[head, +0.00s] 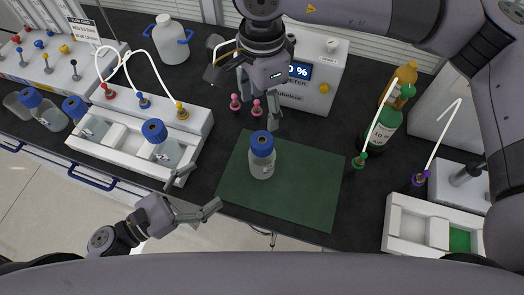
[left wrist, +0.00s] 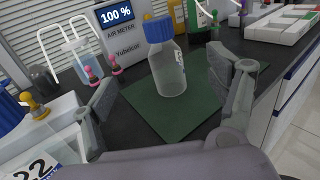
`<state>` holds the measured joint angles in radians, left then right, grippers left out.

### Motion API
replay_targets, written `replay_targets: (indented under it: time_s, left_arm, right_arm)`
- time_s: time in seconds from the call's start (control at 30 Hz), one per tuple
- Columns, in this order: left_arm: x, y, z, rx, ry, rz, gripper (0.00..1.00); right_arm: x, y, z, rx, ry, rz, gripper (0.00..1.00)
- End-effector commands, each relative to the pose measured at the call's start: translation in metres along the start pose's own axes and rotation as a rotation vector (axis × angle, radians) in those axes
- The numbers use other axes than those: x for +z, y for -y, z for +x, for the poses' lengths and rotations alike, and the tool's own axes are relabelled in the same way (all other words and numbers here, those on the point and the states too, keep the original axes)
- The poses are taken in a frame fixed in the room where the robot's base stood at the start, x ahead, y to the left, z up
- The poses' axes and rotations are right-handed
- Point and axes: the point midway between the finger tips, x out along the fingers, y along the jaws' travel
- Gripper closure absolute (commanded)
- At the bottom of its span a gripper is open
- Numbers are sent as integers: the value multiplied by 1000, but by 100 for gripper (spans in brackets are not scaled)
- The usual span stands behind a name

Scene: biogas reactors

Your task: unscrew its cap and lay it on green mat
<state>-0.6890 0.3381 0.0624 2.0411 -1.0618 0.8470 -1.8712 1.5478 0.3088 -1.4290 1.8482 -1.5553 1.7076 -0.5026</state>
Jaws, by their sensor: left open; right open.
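A clear bottle (head: 261,165) with a blue cap (head: 262,141) stands upright on the green mat (head: 305,205), near its upper left part. The cap is on the bottle. In the left wrist view the bottle (left wrist: 168,75) and its cap (left wrist: 158,28) are ahead, between the spread fingers but beyond them. My left gripper (head: 201,187) is open and empty, left of the mat near the front table edge. My right gripper (head: 244,100) is open, above and behind the bottle, pointing down; its fingers are apart from the cap.
A white rack (head: 135,150) with blue-capped bottles stands left of the mat. Behind are the air meter (head: 318,75) and pink fittings (head: 235,103). A green bottle (head: 382,130) and a white tray (head: 400,230) are to the right. Most of the mat is bare.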

Motion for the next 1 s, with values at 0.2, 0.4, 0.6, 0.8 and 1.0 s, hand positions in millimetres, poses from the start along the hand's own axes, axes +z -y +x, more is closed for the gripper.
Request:
replay_targets:
  time_s: [0.2, 0.4, 0.6, 0.8, 1.0]
  left_arm:
    - [-34, 0, 0, 0, 0, -1, 19]
    - [-56, 0, 0, 0, 0, -1, 19]
    - [-57, 0, 9, -1, 3, -1, 19]
    - [-55, 0, 41, -1, 5, 0, 19]
    - [-55, 0, 82, -1, 4, 1, 19]
  right_arm:
    - [0, 0, 34, 0, 1, -1, 39]
    - [1, 0, 56, 0, 1, -1, 39]
    - [1, 0, 57, -1, 1, -1, 39]
    - [1, 0, 56, 0, 1, -1, 39]
    - [0, 0, 56, 0, 1, 0, 39]
